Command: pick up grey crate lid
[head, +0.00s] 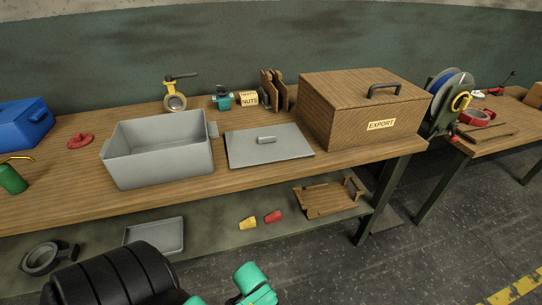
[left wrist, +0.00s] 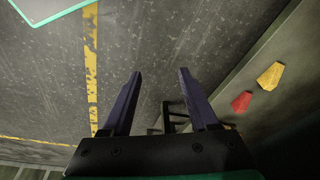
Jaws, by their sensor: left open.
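The lid does not show in that view. In the head view only green and black parts of my own body show at the bottom, and neither gripper's fingers can be made out.
A wooden EXPORT box (head: 350,112) with a black handle stands right of the lid. Behind are a yellow valve (head: 174,99), a teal fitting (head: 222,100) and a NUTS sign (head: 248,98). The lower shelf holds a grey tray (head: 155,236), yellow (head: 248,223) and red (head: 273,216) pieces and a wooden rack (head: 328,197).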

